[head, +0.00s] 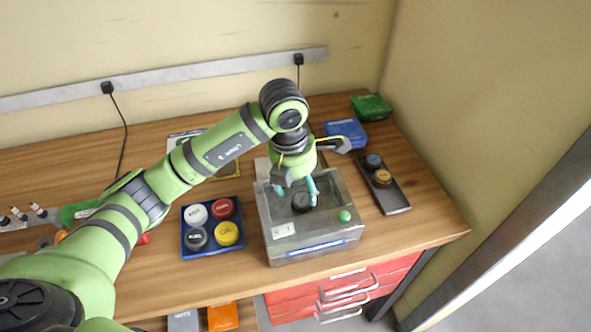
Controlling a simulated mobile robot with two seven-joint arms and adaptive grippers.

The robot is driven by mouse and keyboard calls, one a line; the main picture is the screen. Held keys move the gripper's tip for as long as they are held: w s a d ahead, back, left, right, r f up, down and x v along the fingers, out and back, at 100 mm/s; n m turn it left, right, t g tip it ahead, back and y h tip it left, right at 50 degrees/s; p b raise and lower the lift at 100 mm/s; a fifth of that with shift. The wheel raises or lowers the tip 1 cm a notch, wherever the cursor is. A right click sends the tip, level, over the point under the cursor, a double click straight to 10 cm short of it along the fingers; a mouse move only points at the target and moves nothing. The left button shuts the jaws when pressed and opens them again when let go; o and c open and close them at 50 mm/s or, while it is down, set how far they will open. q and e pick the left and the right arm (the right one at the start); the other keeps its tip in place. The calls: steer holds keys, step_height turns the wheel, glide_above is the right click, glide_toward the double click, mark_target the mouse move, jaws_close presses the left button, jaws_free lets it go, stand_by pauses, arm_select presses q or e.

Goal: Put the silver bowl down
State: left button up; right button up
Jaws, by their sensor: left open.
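I cannot make out a silver bowl in the head view. My left gripper (297,190) points down over a grey, box-shaped basin (317,232) with a green button and a label on its front. The gripper's fingers are apart. A dark round piece (301,203) lies in the basin just below the fingertips. I cannot tell whether the fingers touch it. The gripper and wrist hide the back part of the basin. My right gripper does not show.
A blue tray (184,240) with white, red, dark and yellow round pieces stands left of the basin. A dark narrow tray (398,203) with two round pieces is to the right. Blue (346,132) and green (371,106) boxes stand behind. Bare wooden tabletop (436,217) lies at right.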

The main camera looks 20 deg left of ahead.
mark_target(294, 204)
arm_select(q)
step_height(294, 204, up, 8)
steer(key=s+b, duration=0.1)
steer(key=shift+a+f, duration=0.25)
steer(key=shift+a, duration=0.1)
